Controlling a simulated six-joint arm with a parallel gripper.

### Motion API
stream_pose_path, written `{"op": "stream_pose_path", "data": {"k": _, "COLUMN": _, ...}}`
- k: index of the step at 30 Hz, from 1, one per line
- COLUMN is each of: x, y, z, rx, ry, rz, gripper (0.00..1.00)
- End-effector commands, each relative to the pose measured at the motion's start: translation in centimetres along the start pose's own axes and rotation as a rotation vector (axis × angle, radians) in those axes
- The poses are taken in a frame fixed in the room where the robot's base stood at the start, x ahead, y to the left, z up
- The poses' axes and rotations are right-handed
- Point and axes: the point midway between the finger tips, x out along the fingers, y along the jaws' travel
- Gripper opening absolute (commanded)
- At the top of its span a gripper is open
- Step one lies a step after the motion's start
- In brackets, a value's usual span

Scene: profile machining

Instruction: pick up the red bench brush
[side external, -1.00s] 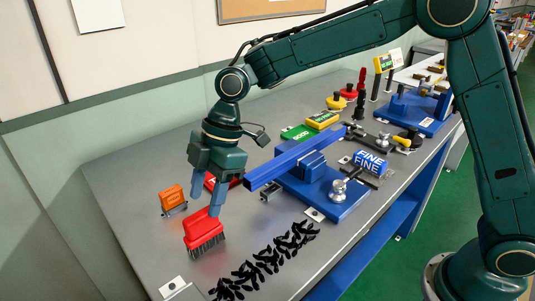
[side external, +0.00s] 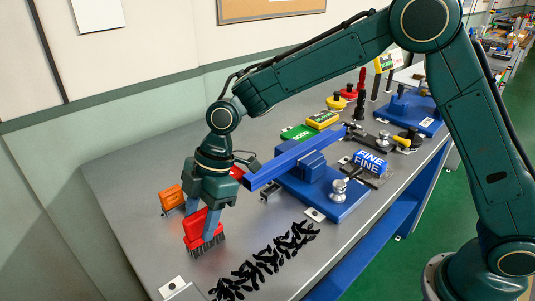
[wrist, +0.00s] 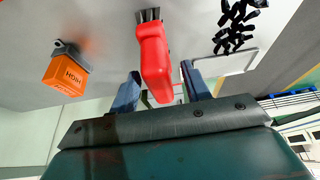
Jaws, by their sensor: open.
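The red bench brush (side external: 194,229) stands on its dark bristles on the grey bench top, near the bench's left end. Its red handle points up toward my gripper; the brush also shows in the wrist view (wrist: 153,55). My gripper (side external: 202,227) is low over the brush with its jaws open. In the wrist view the two blue-grey fingers (wrist: 160,85) are spread, one on each side of the red handle, with gaps on both sides. I cannot tell how deep the handle sits between them.
An orange block marked HIGH (side external: 172,197) stands close behind the brush, and in the wrist view (wrist: 66,75) it lies left. Black chips (side external: 262,264) are scattered to the right. A blue fixture (side external: 325,195) with a blue bar stands further right.

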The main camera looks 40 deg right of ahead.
Motion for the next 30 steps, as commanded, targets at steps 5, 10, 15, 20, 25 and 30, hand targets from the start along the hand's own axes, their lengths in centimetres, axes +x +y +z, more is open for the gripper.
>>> {"op": "stream_pose_path", "data": {"k": 5, "x": -0.03, "y": 0.0, "z": -0.01, "rx": 0.0, "ry": 0.0, "rz": 0.0, "gripper": 0.47}}
{"op": "stream_pose_path", "data": {"k": 10, "x": -0.05, "y": 0.0, "z": -0.01, "rx": 0.0, "ry": 0.0, "rz": 0.0, "gripper": 0.47}}
{"op": "stream_pose_path", "data": {"k": 15, "x": -0.06, "y": 0.0, "z": -0.01, "rx": 0.0, "ry": 0.0, "rz": 0.0, "gripper": 0.14}}
{"op": "stream_pose_path", "data": {"k": 20, "x": -0.08, "y": 0.01, "z": -0.03, "rx": 0.0, "ry": 0.0, "rz": 0.001, "gripper": 0.0}}
{"op": "stream_pose_path", "data": {"k": 25, "x": -0.09, "y": 0.02, "z": -0.04, "rx": 0.0, "ry": 0.001, "rz": 0.001, "gripper": 0.0}}
{"op": "stream_pose_path", "data": {"k": 30, "x": -0.44, "y": 0.04, "z": -0.2, "rx": -0.001, "ry": 0.001, "rz": 0.002, "gripper": 0.0}}
